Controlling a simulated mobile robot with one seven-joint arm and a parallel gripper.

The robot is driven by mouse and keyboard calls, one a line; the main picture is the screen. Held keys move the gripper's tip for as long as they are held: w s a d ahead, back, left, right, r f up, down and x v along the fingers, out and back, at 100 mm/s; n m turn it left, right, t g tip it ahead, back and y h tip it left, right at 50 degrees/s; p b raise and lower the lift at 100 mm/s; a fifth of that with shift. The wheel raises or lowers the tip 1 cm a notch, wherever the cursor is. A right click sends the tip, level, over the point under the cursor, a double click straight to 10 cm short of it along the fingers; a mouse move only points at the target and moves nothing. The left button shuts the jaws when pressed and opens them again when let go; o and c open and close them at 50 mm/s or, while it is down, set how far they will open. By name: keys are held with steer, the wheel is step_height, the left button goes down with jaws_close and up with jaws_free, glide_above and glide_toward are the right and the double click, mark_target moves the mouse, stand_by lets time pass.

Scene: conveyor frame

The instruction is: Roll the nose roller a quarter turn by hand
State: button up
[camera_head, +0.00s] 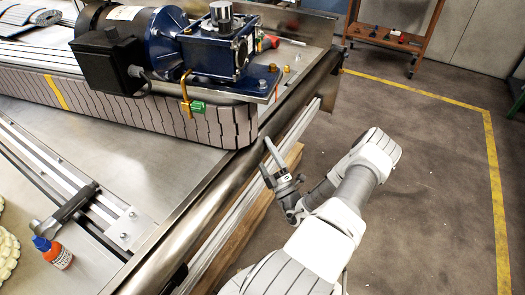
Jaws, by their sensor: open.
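A grey slatted belt (150,113) runs along the bench and curves around at its right end, close to the bench edge. A roller inside that curve is hidden by the belt, so I cannot clearly pick out the nose roller. A long shiny rounded steel bar (200,212) runs along the bench's edge; I cannot tell if it turns. My gripper (267,156) is open and empty. In the picture it lies just right of the bar and below the belt's curved end; contact is not clear.
A blue motor and gearbox (215,50) sit above the belt, with a brass and green fitting (194,106) beside it. A hammer (65,210) and a small red bottle (53,252) lie at the lower left. Open floor (430,180) is right; an orange cart (392,35) stands behind.

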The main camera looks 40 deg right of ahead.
steer(key=shift+w+r, duration=0.1)
steer(key=shift+w, duration=0.05)
steer(key=shift+c, duration=0.3)
steer(key=c, duration=0.9)
steer(key=shift+r+p, duration=0.15)
steer(key=shift+p, duration=0.25)
